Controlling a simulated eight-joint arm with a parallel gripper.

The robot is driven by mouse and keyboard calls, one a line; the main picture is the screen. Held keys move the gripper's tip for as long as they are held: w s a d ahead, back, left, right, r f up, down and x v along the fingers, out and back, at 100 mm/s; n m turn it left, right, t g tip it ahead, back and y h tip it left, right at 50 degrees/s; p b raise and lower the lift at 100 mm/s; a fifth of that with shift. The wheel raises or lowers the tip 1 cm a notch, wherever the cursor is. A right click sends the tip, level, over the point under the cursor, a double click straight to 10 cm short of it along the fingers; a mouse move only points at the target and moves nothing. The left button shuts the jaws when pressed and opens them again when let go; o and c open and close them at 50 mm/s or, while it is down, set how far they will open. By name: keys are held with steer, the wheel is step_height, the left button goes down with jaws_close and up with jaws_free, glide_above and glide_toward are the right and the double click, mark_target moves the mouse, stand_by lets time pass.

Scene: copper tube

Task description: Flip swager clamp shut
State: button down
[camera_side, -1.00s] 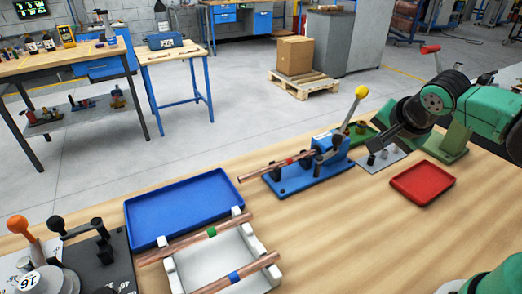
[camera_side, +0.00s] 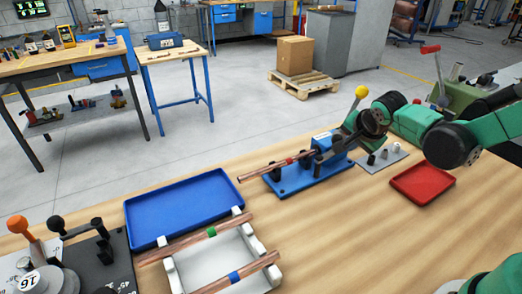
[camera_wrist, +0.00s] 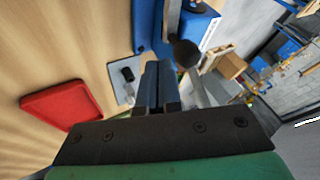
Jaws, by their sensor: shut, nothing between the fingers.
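The blue swager (camera_side: 305,172) stands on the bench in the side view with a copper tube (camera_side: 268,167) lying in it, pointing left. Its clamp lever, with a yellow knob (camera_side: 361,91), sticks up to the upper right. My gripper (camera_side: 352,138) is at the right end of the swager, right beside the lever; I cannot tell whether they touch. In the wrist view my gripper (camera_wrist: 158,68) has its fingers together and empty. The blue swager body (camera_wrist: 148,22) and a dark round part (camera_wrist: 185,53) lie just beyond the fingertips.
A red tray (camera_side: 422,183) and a grey plate with pegs (camera_side: 381,158) are near the swager. A blue tray (camera_side: 178,206) and a white rack (camera_side: 215,262) with copper tubes stand at the front left. Bare bench lies between the rack and the red tray.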

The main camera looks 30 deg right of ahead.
steer(key=shift+w, duration=0.25)
